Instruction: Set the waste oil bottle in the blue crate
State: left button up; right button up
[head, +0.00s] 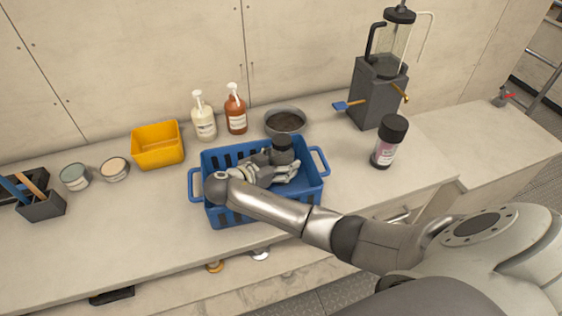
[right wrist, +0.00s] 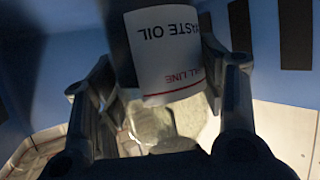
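The blue crate (head: 258,213) stands on the counter, with slotted walls and a handle at each end. My right gripper (head: 272,167) reaches down inside it. Whether the bottle touches the crate floor is hidden. My left gripper is not in view.
Behind the crate stand a yellow bin (head: 158,146), a white pump bottle (head: 203,118), an orange pump bottle (head: 236,110) and a grey bowl (head: 286,121). A black-capped jar (head: 387,143) and a grey dispenser (head: 378,88) stand to the right. Two tins and a tool caddy (head: 42,207) are left.

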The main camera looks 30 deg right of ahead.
aim_at(273, 165)
jog(key=o, duration=0.3)
jog(key=shift+r, duration=0.2)
jog(key=b+v, duration=0.1)
jog(key=v, duration=0.6)
jog(key=shift+a+b, duration=0.1)
jog(key=shift+b, duration=0.2)
jog(key=shift+a+r, duration=0.1)
